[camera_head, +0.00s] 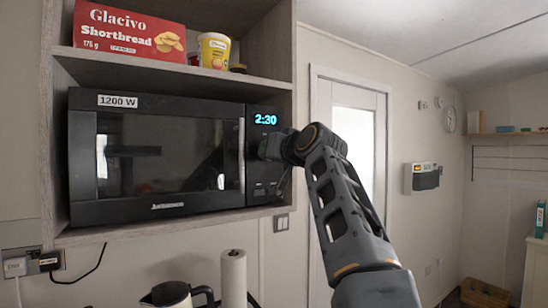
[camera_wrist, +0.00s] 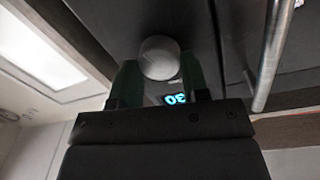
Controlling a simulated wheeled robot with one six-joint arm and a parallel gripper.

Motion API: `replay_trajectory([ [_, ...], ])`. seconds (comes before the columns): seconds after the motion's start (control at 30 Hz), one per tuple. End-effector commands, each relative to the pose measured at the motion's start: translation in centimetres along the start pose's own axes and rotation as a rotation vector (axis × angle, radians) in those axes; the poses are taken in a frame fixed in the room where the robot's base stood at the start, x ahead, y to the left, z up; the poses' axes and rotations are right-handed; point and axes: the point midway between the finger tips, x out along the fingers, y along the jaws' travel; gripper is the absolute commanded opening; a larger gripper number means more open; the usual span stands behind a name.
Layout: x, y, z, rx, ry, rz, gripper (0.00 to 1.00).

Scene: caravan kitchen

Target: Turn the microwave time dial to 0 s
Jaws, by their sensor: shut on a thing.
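The black microwave (camera_head: 160,188) sits in a wooden shelf niche with its door closed. Its display (camera_head: 265,119) reads 2:30 in blue. In the wrist view part of the display (camera_wrist: 175,98) shows as "30", upside down. The round grey time dial (camera_wrist: 160,57) is on the control panel, between the green fingers of my gripper (camera_wrist: 158,78). My gripper is shut on the dial. In the head view my gripper (camera_head: 272,147) reaches the panel from the right, and my wrist hides the dial.
The microwave's vertical door handle (camera_head: 242,154) stands just left of the dial; in the wrist view it is at right (camera_wrist: 272,55). A red shortbread box (camera_head: 130,30) and a yellow tub (camera_head: 214,50) stand on the shelf above. A kettle (camera_head: 168,295) and paper roll (camera_head: 233,278) are below.

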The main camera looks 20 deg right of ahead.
Motion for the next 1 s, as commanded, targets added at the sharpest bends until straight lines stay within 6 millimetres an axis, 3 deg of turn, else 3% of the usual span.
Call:
replay_trajectory([
  [1.0,0.1,-0.09,0.58,-0.961,0.064,0.032,0.18],
])
